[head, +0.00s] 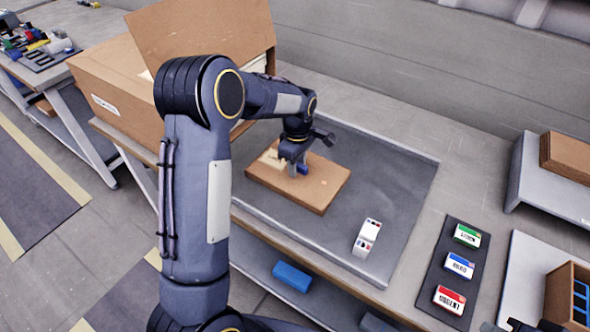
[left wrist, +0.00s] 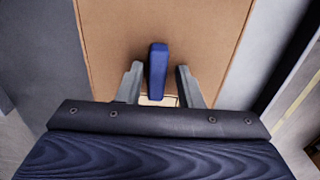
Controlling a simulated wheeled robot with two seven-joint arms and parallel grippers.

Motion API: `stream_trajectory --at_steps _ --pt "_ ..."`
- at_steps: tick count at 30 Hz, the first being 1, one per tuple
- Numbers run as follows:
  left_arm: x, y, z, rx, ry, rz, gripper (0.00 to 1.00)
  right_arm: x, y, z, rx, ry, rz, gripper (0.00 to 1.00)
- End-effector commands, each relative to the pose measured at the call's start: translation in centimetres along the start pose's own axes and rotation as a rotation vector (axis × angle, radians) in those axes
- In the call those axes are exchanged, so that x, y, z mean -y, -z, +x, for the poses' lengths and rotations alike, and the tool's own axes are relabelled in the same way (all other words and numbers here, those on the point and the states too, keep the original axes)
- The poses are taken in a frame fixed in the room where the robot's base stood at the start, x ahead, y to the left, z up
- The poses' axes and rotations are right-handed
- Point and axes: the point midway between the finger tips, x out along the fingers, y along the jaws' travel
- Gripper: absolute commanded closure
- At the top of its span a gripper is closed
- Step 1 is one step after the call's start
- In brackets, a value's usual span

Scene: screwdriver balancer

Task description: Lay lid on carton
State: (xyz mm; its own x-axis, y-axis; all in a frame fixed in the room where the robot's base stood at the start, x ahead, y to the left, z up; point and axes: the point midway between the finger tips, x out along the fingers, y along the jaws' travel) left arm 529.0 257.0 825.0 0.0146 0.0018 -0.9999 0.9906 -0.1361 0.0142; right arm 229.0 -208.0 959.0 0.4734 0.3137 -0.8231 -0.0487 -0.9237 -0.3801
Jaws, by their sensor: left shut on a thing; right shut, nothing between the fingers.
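A flat brown cardboard piece (head: 318,193) with a blue handle lies level over the grey mat on the bench. It fills the middle of the left wrist view (left wrist: 205,35). My left gripper (head: 296,166) is over it, shut on the blue handle (left wrist: 158,62), with one finger on each side. A pale patch shows at its far left corner. I cannot tell whether a carton lies under the flat piece. My right gripper (head: 522,326) seems to show only as dark parts at the bottom right edge, shut and mostly cut off.
A big open cardboard box (head: 110,85) stands at the left, flap raised. A white block (head: 367,237) sits on the grey mat (head: 400,200). A dark strip with green, blue and red labelled blocks (head: 460,265) lies to the right. A brown box (head: 566,160) stands on a raised shelf.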

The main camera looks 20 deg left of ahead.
Motion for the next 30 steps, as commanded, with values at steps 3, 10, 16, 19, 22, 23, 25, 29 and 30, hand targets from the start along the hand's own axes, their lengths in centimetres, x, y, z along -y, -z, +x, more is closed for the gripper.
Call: stream_trajectory --at_steps 3,10,16,19,22,23,25,29,30 --pt "0.4 -0.2 1.3 0.004 0.015 0.000 1.00 -0.1 -0.1 0.2 0.000 0.000 0.000 1.00" --pt "0.3 -0.1 1.2 0.003 0.014 0.000 1.00 -0.1 -0.1 0.2 0.000 0.000 0.000 1.00" --pt "0.3 -0.2 -0.1 0.003 0.014 0.001 1.00 0.3 0.3 -0.7 0.000 0.000 0.000 1.00" --pt "0.3 -0.2 -1.0 0.003 0.014 0.002 1.00 0.6 0.6 -1.2 0.000 0.000 0.000 1.00" --pt "0.2 -0.2 -2.0 0.002 0.012 0.002 1.00 0.8 0.9 -1.8 0.000 0.000 0.000 1.00" --pt "0.2 -0.2 -2.3 0.002 0.012 0.002 1.00 0.9 1.0 -1.9 0.000 0.000 0.000 1.00" --pt "0.2 -0.2 -3.0 0.001 0.011 0.002 1.00 1.1 1.2 -2.3 0.000 0.000 0.000 1.00" --pt "0.2 -0.2 -4.2 0.001 0.010 0.002 1.00 1.4 1.5 -3.0 0.000 0.000 0.000 1.00" --pt "0.1 -0.2 -4.5 0.001 0.009 0.002 1.00 1.5 1.6 -3.2 0.000 0.000 0.000 1.00"
